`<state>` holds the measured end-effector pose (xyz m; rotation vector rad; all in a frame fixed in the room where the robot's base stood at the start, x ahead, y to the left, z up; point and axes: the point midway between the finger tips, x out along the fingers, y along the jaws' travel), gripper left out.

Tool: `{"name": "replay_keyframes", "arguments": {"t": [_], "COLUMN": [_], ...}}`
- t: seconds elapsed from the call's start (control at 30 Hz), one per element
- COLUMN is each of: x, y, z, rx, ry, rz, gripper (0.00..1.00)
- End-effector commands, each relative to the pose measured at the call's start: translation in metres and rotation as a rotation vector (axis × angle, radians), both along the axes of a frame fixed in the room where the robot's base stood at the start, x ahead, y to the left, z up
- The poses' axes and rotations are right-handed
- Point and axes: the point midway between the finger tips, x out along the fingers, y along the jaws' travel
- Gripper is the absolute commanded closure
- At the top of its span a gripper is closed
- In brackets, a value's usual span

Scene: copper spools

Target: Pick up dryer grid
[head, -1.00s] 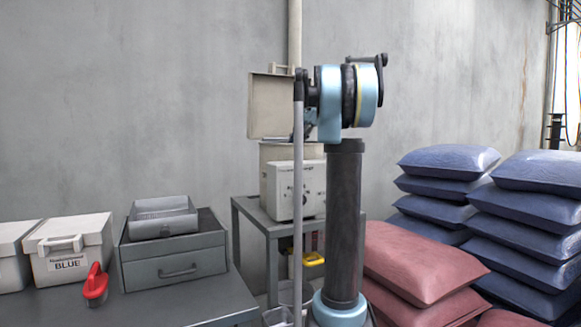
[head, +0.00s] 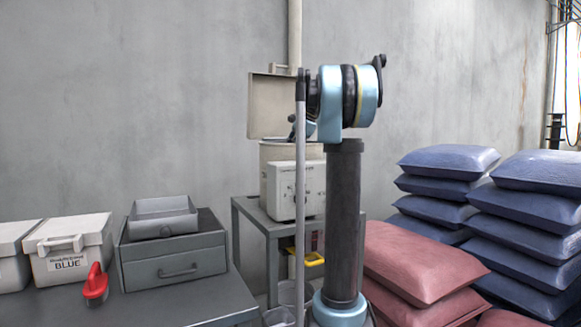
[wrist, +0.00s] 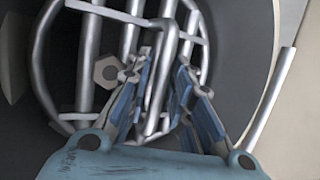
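The dryer grid (wrist: 87,60) is a round rack of grey metal bars with a raised bent bar, lying inside the dark round dryer in the wrist view. My gripper (wrist: 164,54) is over the grid, its two blue-grey fingers apart. The raised bar (wrist: 167,50) shows between the fingertips with gaps on both sides; I cannot tell how deep the tips reach. In the head view the dryer (head: 297,190) is a pale drum with its lid (head: 275,105) up. My arm hides part of it, and the grid is not visible there.
The dryer stands on a grey metal table (head: 245,208). At left, a bench (head: 200,300) bears pale boxes (head: 70,245), a red-handled brush (head: 96,285) and a drawer unit with a tray (head: 163,218). Red sacks (head: 425,262) and blue sacks (head: 525,215) are stacked at right.

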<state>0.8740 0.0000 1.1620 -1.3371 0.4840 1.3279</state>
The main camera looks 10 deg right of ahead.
Motion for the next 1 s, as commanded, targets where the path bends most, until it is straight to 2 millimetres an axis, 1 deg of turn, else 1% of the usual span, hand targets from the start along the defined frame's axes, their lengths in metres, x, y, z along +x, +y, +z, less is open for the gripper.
{"name": "replay_keyframes", "arguments": {"t": [0.6, 0.7, 1.0], "x": [-0.0001, -0.0001, -0.0004], "y": [0.0000, 0.0000, 0.0000], "z": [-0.0042, -0.0042, -0.0038], "rx": [0.000, 0.000, 0.000], "ry": [0.000, 0.000, 0.000], "rz": [0.000, 0.000, 0.000], "gripper": [0.79, 1.00, 1.00]}}
